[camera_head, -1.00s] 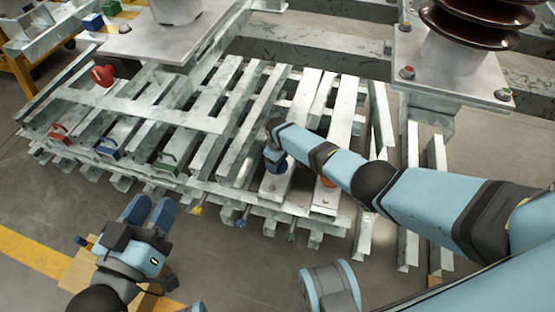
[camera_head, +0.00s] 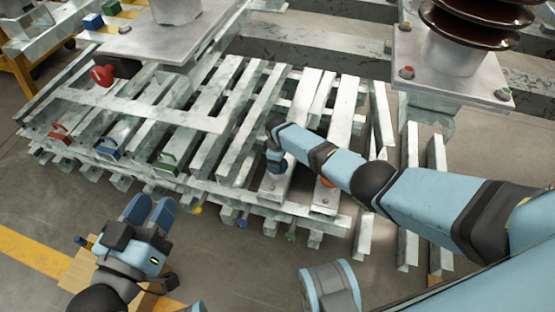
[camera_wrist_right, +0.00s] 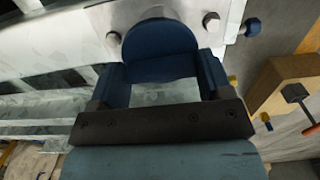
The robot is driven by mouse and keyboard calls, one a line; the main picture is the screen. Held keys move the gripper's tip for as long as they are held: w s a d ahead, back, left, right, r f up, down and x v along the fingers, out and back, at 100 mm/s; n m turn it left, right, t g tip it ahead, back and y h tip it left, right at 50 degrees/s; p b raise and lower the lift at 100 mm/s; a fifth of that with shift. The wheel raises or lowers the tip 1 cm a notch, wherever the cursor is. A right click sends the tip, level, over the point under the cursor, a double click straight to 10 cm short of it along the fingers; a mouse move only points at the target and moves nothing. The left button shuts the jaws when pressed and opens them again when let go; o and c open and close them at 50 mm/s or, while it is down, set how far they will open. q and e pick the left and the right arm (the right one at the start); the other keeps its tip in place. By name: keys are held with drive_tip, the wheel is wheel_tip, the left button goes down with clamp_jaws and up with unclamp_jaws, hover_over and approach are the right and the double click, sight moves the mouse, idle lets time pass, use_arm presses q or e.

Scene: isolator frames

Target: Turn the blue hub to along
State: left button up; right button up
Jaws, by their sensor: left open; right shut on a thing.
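The blue hub (camera_head: 281,167) sits on a pale metal plate near the front of the steel frame, partly hidden by my right arm. In the right wrist view it is a dark blue rounded piece (camera_wrist_right: 160,48) between the two fingers. My right gripper (camera_head: 274,157) is shut on it from above; its fingertips are hard to make out in the head view. How the hub is turned is hard to tell. My left gripper (camera_head: 150,210) is open and empty, over the floor in front of the frame.
An orange hub (camera_head: 327,182) stands right of the blue one, close to my right arm. Red (camera_head: 60,134), blue (camera_head: 107,149) and green (camera_head: 167,162) handles line the frame's left front. Small coloured bolt ends stick out along its front edge. A red valve (camera_head: 102,75) is behind.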

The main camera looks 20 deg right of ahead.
drive_tip(key=o, duration=0.9)
use_arm(q)
wheel_tip(320, 180, up, 8)
drive_tip(key=t+p, duration=0.3)
drive_tip(key=p, duration=0.3)
use_arm(e)
wheel_tip(320, 180, up, 9)
use_arm(q)
drive_tip(key=shift+n+g+y, duration=0.4)
drive_tip(key=shift+g+y, duration=0.3)
drive_tip(key=shift+g, duration=0.2)
drive_tip(key=f, duration=0.1)
drive_tip(key=a+f+p, duration=0.1)
drive_tip(key=f, duration=0.1)
drive_tip(key=a+f, duration=0.1)
drive_tip(key=shift+f+p, duration=0.35)
drive_tip(key=shift+p, duration=0.05)
use_arm(e)
wheel_tip(320, 180, up, 5)
drive_tip(key=shift+f, duration=0.1)
